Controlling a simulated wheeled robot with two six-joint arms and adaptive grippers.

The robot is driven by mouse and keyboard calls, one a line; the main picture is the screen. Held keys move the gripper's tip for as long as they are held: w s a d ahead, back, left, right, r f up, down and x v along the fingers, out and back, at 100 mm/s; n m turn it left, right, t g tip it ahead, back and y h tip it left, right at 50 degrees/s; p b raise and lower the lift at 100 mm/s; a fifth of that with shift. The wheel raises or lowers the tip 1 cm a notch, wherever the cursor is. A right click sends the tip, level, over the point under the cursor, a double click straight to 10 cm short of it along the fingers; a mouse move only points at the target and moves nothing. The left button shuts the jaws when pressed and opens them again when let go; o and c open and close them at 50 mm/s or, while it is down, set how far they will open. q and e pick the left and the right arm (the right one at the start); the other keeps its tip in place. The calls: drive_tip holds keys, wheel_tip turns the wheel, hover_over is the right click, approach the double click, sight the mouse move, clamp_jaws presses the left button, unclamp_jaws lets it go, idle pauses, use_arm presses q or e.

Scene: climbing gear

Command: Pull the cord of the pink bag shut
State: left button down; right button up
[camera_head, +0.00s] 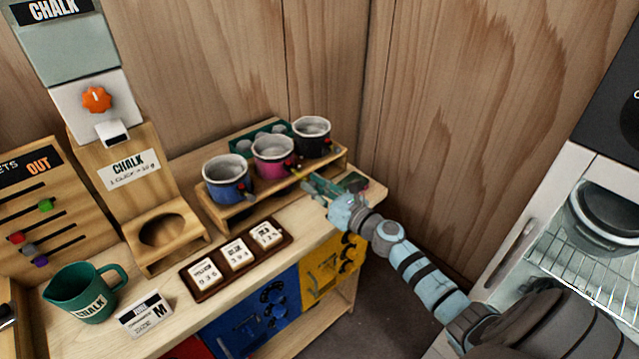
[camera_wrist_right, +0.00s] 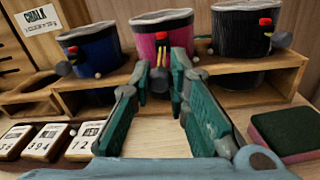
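The pink bag (camera_head: 271,158) with a white rim stands upright in the middle of the wooden rack, its mouth open. In the right wrist view the pink bag (camera_wrist_right: 165,32) has a red piece on its front, a yellow cord (camera_wrist_right: 162,54) and a dark ball (camera_wrist_right: 159,80) below. My right gripper (camera_head: 308,182) is in front of the rack. In the wrist view the right gripper (camera_wrist_right: 160,65) is open, its fingertips apart on either side of the cord and ball. I cannot tell whether they touch. My left gripper is not in view.
A blue bag (camera_head: 227,178) and a black bag (camera_head: 311,133) flank the pink one closely. A card tray (camera_head: 238,262) lies before the rack. A green-topped block (camera_wrist_right: 290,128) lies right of the gripper. A green jug (camera_head: 82,292) stands front left.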

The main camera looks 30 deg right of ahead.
drive_tip(key=o, duration=0.4)
drive_tip(key=shift+c, duration=0.2)
drive_tip(key=shift+d, duration=0.1)
drive_tip(key=s+d, duration=0.1)
drive_tip(key=s, duration=0.6)
drive_tip(key=shift+s+d, duration=0.15)
